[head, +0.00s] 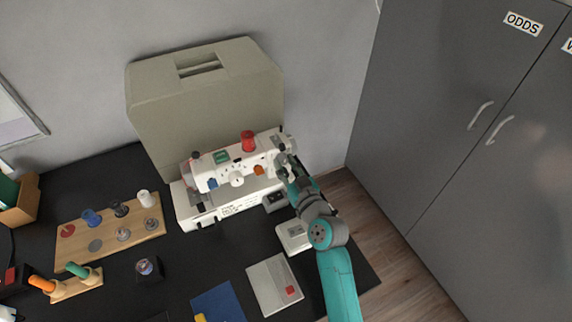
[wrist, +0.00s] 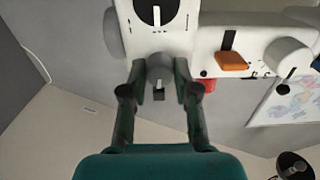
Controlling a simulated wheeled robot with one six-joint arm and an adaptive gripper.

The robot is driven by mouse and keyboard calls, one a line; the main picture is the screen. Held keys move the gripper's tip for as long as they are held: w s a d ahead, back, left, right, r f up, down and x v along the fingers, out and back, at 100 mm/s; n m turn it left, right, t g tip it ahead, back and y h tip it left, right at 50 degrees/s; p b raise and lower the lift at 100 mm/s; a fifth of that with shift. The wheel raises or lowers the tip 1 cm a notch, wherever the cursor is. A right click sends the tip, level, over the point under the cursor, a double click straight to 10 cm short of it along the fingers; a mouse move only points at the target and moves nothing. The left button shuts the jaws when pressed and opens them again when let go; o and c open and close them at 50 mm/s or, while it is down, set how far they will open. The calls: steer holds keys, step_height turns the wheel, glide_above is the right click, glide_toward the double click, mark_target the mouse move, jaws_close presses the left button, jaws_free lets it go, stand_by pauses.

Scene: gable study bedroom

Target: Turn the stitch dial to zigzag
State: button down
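The white sewing machine (head: 222,200) stands on the black table in the head view. In the wrist view, which shows it upside down, a black round dial (wrist: 157,14) with a white pointer bar sits on its front at the top edge, with small marks around it. I cannot read which mark it points at. My gripper (wrist: 158,88) is open, its fingers apart on either side of a small grey knob with a black tab (wrist: 158,92); contact is unclear. In the head view my gripper (head: 284,166) is at the machine's right end and hides the black dial.
An orange lever (wrist: 231,61) and a white round knob (wrist: 288,57) are on the machine's front. A red spool (head: 248,141) stands on top. The beige cover (head: 205,105) is behind.

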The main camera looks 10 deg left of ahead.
steer(key=shift+m, duration=2.3)
steer(key=c, duration=0.9)
jaws_free()
steer(key=shift+o, duration=0.2)
steer(key=shift+s, duration=0.1)
steer(key=v, duration=1.2)
